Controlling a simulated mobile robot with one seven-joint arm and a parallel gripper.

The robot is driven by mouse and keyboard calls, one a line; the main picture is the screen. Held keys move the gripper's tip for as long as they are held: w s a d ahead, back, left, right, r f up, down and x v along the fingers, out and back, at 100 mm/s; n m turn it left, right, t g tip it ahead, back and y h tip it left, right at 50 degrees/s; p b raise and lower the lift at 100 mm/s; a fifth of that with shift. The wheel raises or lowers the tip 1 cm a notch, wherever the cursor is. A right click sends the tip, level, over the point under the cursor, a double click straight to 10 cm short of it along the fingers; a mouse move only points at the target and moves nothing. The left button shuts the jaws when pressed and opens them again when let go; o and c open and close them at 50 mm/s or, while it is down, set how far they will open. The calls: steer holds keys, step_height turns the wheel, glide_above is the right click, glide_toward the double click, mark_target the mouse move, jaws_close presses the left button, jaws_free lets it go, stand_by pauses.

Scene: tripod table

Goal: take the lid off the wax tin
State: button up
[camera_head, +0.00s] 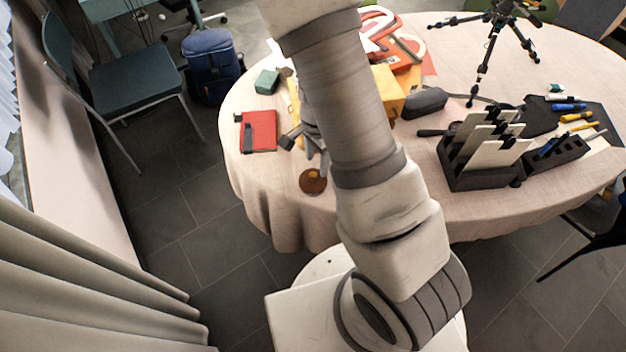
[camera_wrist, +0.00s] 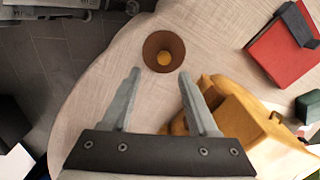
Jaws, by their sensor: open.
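The wax tin (camera_head: 312,183) is a small round brown thing with an orange-yellow spot at its centre, near the table's front left edge. It also shows in the wrist view (camera_wrist: 152,48), at the top centre, just past my fingertips. The spot looks like a knob on the lid, but I cannot make out a seam between lid and tin. My gripper (camera_wrist: 159,73) is open and empty, its two grey fingers apart and pointing towards the tin without visibly touching it. In the head view my arm hides most of the gripper.
On the round table (camera_head: 240,100) a red book (camera_head: 262,128) lies left of the tin. A yellow bag-like thing (camera_wrist: 255,125) is close to my right finger in the wrist view. A black rack (camera_head: 480,178) and a tripod (camera_head: 487,55) stand farther right. Cloth around the tin is bare.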

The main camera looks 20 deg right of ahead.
mark_target(313, 174)
steer(key=f, duration=0.1)
steer(key=f+b, duration=0.1)
steer(key=f, duration=0.3)
steer(key=shift+w+a+f, duration=0.15)
steer(key=shift+w+a, duration=0.05)
steer(key=shift+a, duration=0.2)
jaws_close()
